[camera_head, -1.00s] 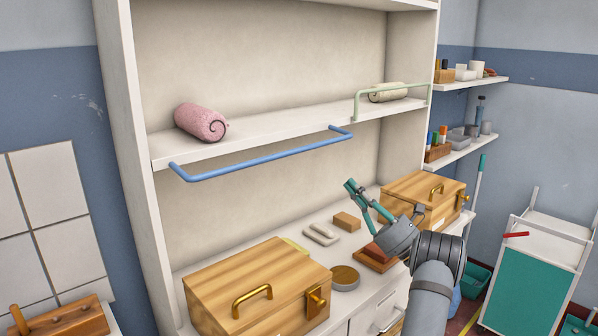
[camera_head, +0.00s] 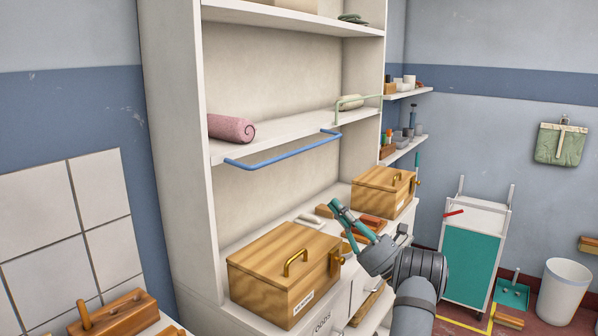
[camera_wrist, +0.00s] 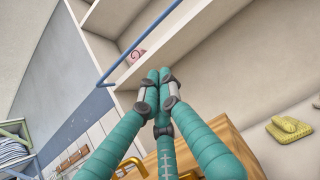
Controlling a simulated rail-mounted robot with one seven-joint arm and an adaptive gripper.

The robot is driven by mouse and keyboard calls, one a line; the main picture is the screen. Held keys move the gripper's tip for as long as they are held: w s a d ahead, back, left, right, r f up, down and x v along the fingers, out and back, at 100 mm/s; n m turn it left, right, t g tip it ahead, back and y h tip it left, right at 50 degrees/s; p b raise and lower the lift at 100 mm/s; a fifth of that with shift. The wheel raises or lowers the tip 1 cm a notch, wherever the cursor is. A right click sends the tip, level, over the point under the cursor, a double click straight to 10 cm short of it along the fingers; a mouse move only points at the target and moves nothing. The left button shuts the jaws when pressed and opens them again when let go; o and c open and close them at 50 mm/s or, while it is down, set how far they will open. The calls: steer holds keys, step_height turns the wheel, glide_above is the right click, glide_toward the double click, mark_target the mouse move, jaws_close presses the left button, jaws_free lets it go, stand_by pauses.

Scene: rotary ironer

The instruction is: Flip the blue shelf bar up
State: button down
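The blue shelf bar (camera_head: 290,155) is a U-shaped rail on the front edge of the middle shelf. It juts out from the shelf, at about shelf level or slightly below, and is not upright. It also crosses the upper left of the wrist view (camera_wrist: 138,44). My gripper (camera_head: 335,205) has teal fingers and is below and to the right of the bar, apart from it, over the counter. In the wrist view its fingertips (camera_wrist: 159,74) come together with nothing between them.
A pink rolled towel (camera_head: 231,128) lies on the middle shelf (camera_head: 290,130). A pale green bar (camera_head: 358,100) stands upright at its right end. Two wooden boxes (camera_head: 284,268) (camera_head: 383,190) stand on the counter below. The space in front of the bar is clear.

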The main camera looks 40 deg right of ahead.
steer(key=shift+a, duration=0.2)
steer(key=shift+d, duration=0.1)
steer(key=s+r+p+x, duration=0.1)
steer(key=r+p+x, duration=0.1)
steer(key=p+x, duration=0.6)
steer(key=x, duration=0.4)
steer(key=shift+r, duration=0.25)
steer(key=shift+d+r+p, duration=0.15)
steer(key=shift+d+p, duration=0.05)
steer(key=shift+p, duration=0.1)
